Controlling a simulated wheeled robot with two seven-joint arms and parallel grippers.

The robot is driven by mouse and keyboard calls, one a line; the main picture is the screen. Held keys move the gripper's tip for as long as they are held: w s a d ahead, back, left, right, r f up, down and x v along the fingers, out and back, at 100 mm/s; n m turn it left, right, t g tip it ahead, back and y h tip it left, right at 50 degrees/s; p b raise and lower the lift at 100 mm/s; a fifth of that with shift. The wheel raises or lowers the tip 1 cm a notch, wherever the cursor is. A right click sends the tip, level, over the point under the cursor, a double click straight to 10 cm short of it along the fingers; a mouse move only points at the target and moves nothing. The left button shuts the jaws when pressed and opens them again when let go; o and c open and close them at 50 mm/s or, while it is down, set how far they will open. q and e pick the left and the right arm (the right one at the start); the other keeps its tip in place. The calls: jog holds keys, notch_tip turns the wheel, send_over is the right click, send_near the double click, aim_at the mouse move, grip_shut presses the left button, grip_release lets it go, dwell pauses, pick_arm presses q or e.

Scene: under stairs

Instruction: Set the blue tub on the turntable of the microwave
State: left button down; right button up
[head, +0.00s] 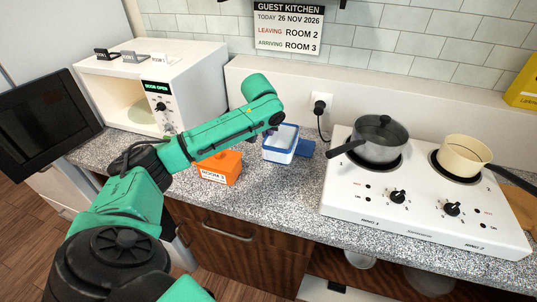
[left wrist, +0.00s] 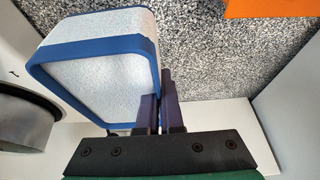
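The tub (head: 280,155), white with a blue rim, is on or just above the counter, right of the orange box; I cannot tell whether it touches the counter. It also shows large in the left wrist view (left wrist: 95,85). My left gripper (left wrist: 160,105) has its two dark fingers close together at the tub's right rim, one on each side of the wall. In the head view my forearm hides these fingers. The microwave (head: 190,85) stands at the back left with its dark door (head: 40,115) swung open. Its pale turntable (head: 142,116) is bare where visible. My right gripper is out of view.
An orange box (head: 220,170) labelled ROOM 3 sits left of the tub. A flat blue piece (head: 306,148) lies right of it. A white hob (head: 420,205) with a lidded pot (head: 381,140) and cream pan (head: 465,157) fills the right. Small signs (head: 132,57) stand atop the microwave.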

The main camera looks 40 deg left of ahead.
aim_at(269, 164)
pick_arm(q)
notch_tip(269, 164, down, 8)
jog(key=shift+r+p, duration=0.1)
jog(key=shift+p, duration=0.35)
jog(key=c, duration=1.1)
grip_release()
